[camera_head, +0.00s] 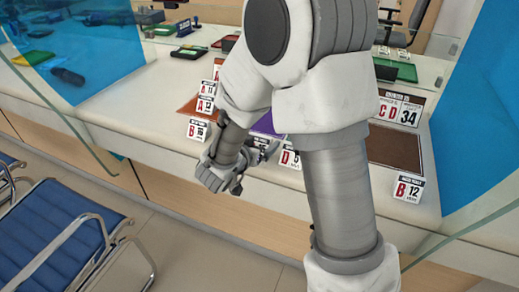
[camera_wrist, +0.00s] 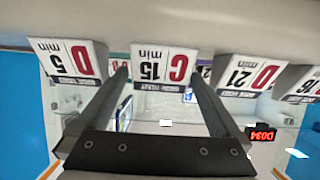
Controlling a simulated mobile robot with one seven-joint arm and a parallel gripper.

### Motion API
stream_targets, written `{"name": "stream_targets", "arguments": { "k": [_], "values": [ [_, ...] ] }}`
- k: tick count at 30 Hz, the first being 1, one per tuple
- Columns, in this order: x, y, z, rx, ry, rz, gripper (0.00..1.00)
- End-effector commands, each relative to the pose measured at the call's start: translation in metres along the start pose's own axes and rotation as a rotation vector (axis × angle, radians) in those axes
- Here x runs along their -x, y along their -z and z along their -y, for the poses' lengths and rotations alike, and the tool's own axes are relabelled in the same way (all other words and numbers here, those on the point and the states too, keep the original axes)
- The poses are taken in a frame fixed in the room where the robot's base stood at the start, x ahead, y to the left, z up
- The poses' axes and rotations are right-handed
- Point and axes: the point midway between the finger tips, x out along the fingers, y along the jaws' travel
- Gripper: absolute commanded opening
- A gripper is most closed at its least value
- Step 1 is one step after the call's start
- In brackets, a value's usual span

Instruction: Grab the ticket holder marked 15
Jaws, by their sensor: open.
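In the head view my gripper (camera_head: 236,172) is at the front edge of the counter. A white holder just behind it (camera_head: 262,144) is partly hidden there, and its number is not readable.
In the wrist view, holder D 5 (camera_wrist: 70,62) stands on one side and holder D 21 (camera_wrist: 246,75) on the other. Holders B 16 (camera_head: 198,129) and B 12 (camera_head: 408,189) stand along the counter (camera_head: 150,128). Blue chairs (camera_head: 62,235) are at lower left.

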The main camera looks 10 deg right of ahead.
Motion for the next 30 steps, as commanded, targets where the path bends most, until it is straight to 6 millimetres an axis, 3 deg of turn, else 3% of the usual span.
{"name": "stream_targets", "arguments": {
  "k": [9, 22, 30],
  "values": [
    [-0.0064, 0.0007, 0.0002, 0.000, 0.001, -0.001, 1.00],
    [-0.0061, 0.0004, 0.0002, 0.000, 0.001, 0.000, 0.23],
    [-0.0054, 0.0020, 0.0003, 0.000, 0.001, -0.001, 0.23]
  ]
}}
